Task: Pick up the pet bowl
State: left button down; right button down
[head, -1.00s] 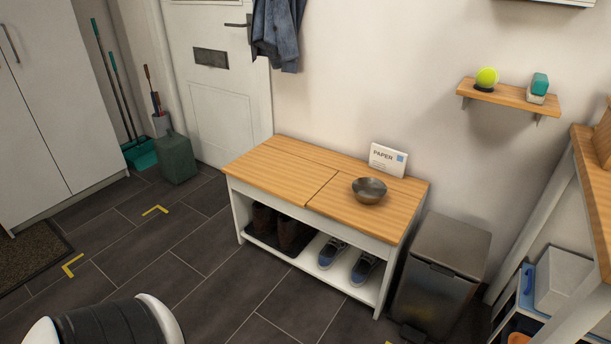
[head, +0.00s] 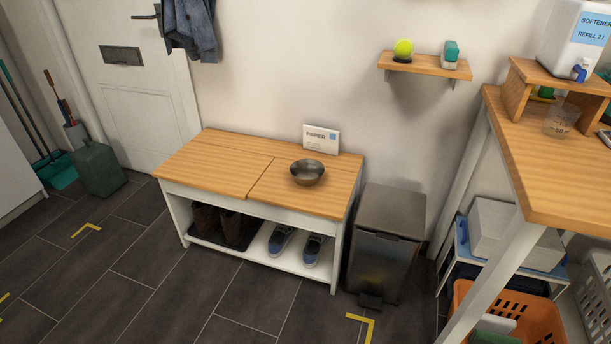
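The pet bowl (head: 308,173) is a round metal bowl in the head view. It stands upright on the right half of the wooden top of a white bench (head: 213,160), just in front of a white card marked PAPER (head: 321,139). Nothing touches the bowl's near side. Neither of my grippers shows in the head view.
Shoes and boots sit on the bench's lower shelf. A metal pedal bin (head: 386,243) stands right of the bench. A wooden table (head: 561,188) with baskets under it is at the right. The dark tiled floor (head: 180,290) before the bench is clear.

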aim_at(307, 172)
jog(key=i+j+z, duration=0.7)
jog(key=i, duration=0.15)
jog(key=i+j+z, duration=0.4)
